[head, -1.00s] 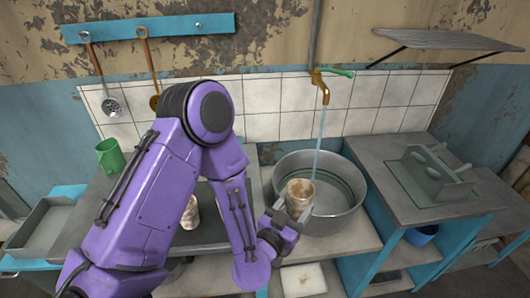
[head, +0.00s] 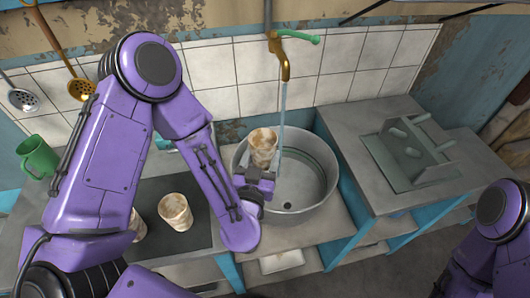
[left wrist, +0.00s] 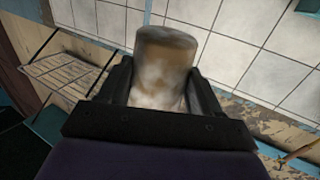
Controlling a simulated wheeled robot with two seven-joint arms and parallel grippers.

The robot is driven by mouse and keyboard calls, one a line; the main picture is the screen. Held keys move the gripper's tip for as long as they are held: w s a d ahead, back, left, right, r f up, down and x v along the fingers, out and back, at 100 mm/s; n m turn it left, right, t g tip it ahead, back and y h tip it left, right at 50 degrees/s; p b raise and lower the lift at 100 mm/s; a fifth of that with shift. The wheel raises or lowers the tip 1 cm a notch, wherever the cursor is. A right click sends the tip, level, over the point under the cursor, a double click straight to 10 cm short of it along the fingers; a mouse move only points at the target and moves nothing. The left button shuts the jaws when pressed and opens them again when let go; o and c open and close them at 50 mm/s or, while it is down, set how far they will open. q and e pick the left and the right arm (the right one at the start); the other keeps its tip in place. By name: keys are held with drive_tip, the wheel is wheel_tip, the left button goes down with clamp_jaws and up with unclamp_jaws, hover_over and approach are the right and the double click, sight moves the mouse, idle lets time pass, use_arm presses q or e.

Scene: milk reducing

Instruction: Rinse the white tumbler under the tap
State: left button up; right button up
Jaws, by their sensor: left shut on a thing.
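The white tumbler (head: 263,146), stained brown, is held by my left gripper (head: 260,178) over the left side of the metal basin (head: 322,190). It looks roughly upright. In the left wrist view the tumbler (left wrist: 165,65) sits between both fingers, its sides blotched brown. The brass tap (head: 286,68) with a green handle runs a thin stream of water (head: 282,125). The stream passes just right of the tumbler in the head view; I cannot tell whether it touches it. My right gripper is out of view; only part of my right arm shows.
Two more stained tumblers stand on the dark counter at left, one clear (head: 175,211) and one partly hidden (head: 137,226) by my left arm. A green mug (head: 38,157) stands further left. A grey rack (head: 408,155) is on the right counter.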

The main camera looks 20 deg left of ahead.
use_arm(q)
drive_tip(key=shift+s+f, duration=0.15)
drive_tip(key=shift+f, duration=0.1)
drive_tip(key=shift+s+r, duration=0.15)
drive_tip(key=shift+a, duration=0.15)
drive_tip(key=w+f+b, duration=0.1)
drive_tip(key=w+f, duration=0.1)
drive_tip(key=w, duration=1.2)
drive_tip(key=shift+f, duration=0.4)
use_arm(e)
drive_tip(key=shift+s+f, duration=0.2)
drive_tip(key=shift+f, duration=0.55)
use_arm(q)
drive_tip(key=shift+d, duration=0.2)
drive_tip(key=shift+d, duration=0.6)
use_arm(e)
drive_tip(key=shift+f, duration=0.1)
use_arm(q)
drive_tip(key=shift+s, duration=0.15)
